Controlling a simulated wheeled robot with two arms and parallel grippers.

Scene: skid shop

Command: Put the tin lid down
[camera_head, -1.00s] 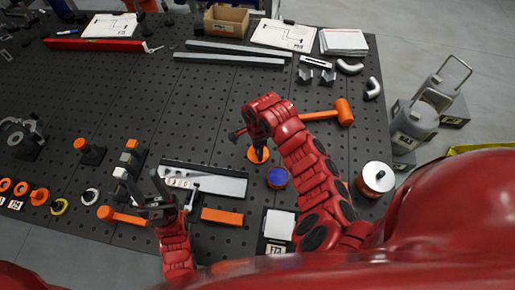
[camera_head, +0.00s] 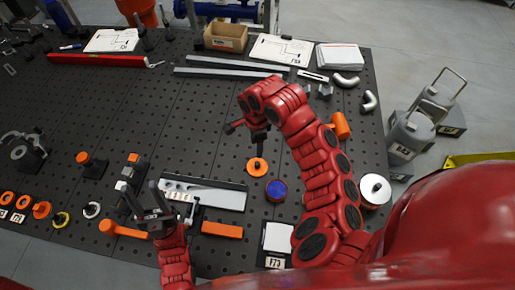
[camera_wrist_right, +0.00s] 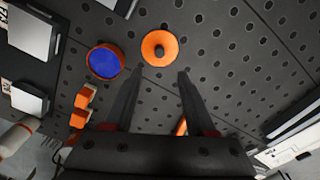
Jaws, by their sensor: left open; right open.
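The tin lid, an orange disc with a dark knob (camera_head: 257,164), lies flat on the black perforated table, just behind the open orange tin with blue contents (camera_head: 276,190). In the right wrist view the lid (camera_wrist_right: 160,46) lies beyond my fingertips, with the tin (camera_wrist_right: 104,62) to its left. My right gripper (camera_head: 258,148) is open and empty above the lid, apart from it; its jaws also show in the right wrist view (camera_wrist_right: 160,73). My left gripper (camera_head: 140,190) is open and empty at the front left, near the grey metal plate.
The grey plate (camera_head: 203,192) and an orange bar (camera_head: 222,229) lie left of the tin. An orange mallet head (camera_head: 341,125) and a white-topped can (camera_head: 375,189) are to the right. A white-topped block (camera_head: 278,237) stands in front.

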